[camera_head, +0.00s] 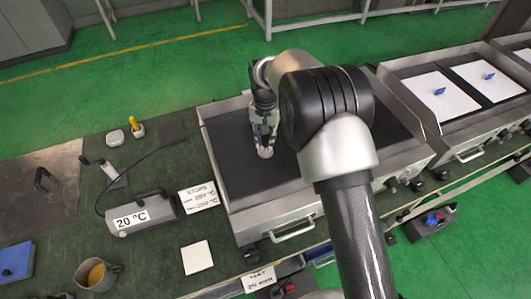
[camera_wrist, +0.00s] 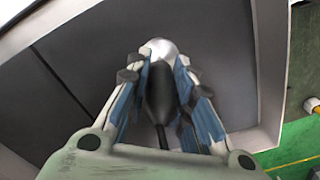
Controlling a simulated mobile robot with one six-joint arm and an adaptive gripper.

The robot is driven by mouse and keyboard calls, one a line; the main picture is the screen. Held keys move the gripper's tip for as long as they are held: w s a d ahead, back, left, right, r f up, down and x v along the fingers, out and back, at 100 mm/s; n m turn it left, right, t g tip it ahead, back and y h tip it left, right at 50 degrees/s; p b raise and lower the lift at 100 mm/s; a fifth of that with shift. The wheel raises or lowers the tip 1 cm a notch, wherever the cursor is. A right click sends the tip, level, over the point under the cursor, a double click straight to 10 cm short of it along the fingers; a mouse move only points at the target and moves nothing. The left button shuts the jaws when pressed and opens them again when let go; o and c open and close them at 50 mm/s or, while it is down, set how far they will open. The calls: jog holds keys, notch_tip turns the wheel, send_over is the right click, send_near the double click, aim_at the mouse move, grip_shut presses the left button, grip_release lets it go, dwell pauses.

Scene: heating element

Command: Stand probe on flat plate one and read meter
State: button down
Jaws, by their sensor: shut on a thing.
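My gripper (camera_head: 264,135) is over the dark flat plate (camera_head: 238,180) of the nearest griddle. In the wrist view my gripper (camera_wrist: 163,80) is shut on the probe (camera_wrist: 158,92), which has a black handle and a round silver end (camera_wrist: 160,48). The silver end also shows below the fingers in the head view (camera_head: 265,152). I cannot tell whether it touches the plate. The grey meter (camera_head: 155,205) stands on the dark bench left of the griddle, and its display reads 20 °C. A thin dark cable arcs away from it.
A handwritten card (camera_head: 199,197) and a blank pale square (camera_head: 197,257) lie beside the griddle. A cup (camera_head: 98,276) stands at front left. More griddles with white sheets (camera_head: 440,97) stand at the right. The griddle's raised metal walls (camera_head: 213,165) border the plate.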

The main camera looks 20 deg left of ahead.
aim_at(265, 150)
jog(key=shift+f+b, duration=0.65)
jog(key=shift+f, duration=2.4)
jog(key=shift+f, duration=0.2)
jog(key=c, duration=1.4)
grip_release()
notch_tip(265, 150, up, 12)
jog(key=p, duration=0.3)
jog(key=shift+r+p, duration=0.2)
jog(key=shift+p, duration=0.1)
